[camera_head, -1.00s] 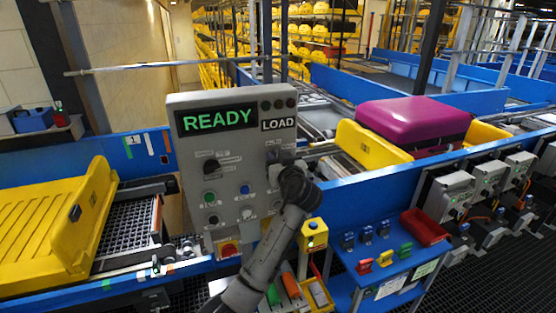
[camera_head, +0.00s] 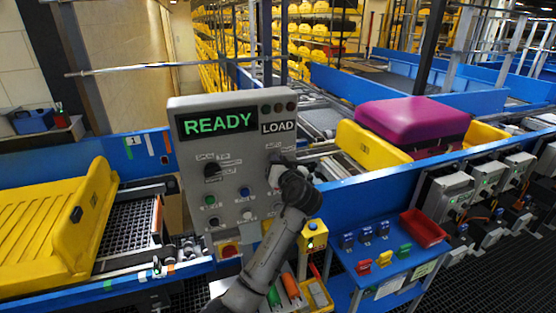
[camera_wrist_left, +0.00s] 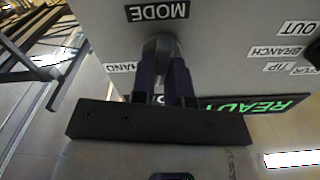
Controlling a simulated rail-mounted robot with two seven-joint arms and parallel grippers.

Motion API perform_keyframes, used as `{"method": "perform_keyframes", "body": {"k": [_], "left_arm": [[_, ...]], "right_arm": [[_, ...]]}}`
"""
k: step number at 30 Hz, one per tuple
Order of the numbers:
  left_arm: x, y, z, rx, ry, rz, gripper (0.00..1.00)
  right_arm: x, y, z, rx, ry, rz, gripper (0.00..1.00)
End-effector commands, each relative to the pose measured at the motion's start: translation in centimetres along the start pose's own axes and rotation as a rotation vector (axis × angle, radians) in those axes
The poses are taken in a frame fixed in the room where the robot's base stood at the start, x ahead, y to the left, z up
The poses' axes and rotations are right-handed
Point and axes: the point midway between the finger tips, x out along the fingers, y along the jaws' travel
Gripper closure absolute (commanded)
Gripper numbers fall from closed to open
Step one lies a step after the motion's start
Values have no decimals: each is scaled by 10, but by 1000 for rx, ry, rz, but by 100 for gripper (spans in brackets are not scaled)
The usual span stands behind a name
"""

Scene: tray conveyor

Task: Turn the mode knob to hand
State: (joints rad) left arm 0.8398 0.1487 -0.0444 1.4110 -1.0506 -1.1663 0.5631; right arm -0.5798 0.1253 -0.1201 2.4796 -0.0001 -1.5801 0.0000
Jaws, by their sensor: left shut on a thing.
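The grey control panel (camera_head: 235,185) stands upright at the middle of the head view. The mode knob (camera_wrist_left: 160,44) is a grey round knob under the MODE label (camera_wrist_left: 157,11), which reads upside down in the left wrist view. The HAND label (camera_wrist_left: 121,67) is beside it, partly covered. My left gripper (camera_head: 276,160) is at the panel's right side, below the LOAD sign; its two dark fingers (camera_wrist_left: 164,68) are shut on the knob. In the head view my gripper and arm hide most of the knob, so its pointing direction cannot be told. My right gripper is not in view.
Another selector knob (camera_head: 211,168) and several buttons share the panel. The display (camera_head: 218,122) reads READY, the sign beside it LOAD (camera_head: 279,127). A yellow tray (camera_head: 50,220) is at left. A purple suitcase (camera_head: 412,119) and a blue stand (camera_head: 390,262) are at right.

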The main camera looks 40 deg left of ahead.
Motion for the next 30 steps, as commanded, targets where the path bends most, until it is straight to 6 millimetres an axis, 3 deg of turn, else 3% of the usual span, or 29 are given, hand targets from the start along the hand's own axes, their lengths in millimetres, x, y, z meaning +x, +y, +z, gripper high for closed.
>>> {"method": "perform_keyframes", "body": {"k": [18,30], "left_arm": [[0,2,-3,555,0,0,100],[0,3,-1,756,0,-2,100]], "right_arm": [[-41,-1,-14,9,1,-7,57],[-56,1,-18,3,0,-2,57]]}}
